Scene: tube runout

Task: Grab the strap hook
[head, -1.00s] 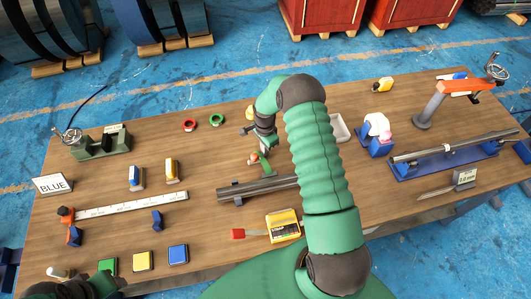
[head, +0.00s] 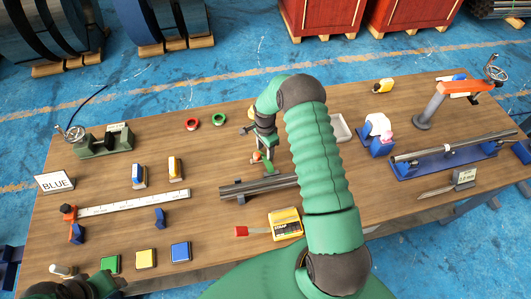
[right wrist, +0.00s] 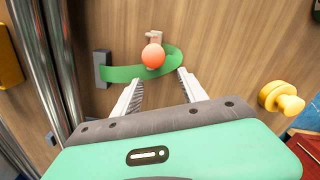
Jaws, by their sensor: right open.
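What seems to be the strap hook is a green curved strap (right wrist: 140,72) with an orange-red ball (right wrist: 153,56) and a small tan end piece, in the right wrist view. A grey block (right wrist: 102,68) sits at the strap's left end. My right gripper (right wrist: 158,84) is open and empty, its two fingertips just short of the strap, one either side of the ball. In the head view my right gripper (head: 267,162) is low over the table behind the tubes, largely covering the strap. My left gripper is not clearly visible; only part of that arm shows at bottom left.
Dark metal tubes (head: 256,187) lie close in front of the right gripper, and also along the left of the right wrist view (right wrist: 60,60). A yellow knob (right wrist: 282,98) stands to the right there. A yellow box (head: 285,223) lies nearer on the wooden table (head: 215,150).

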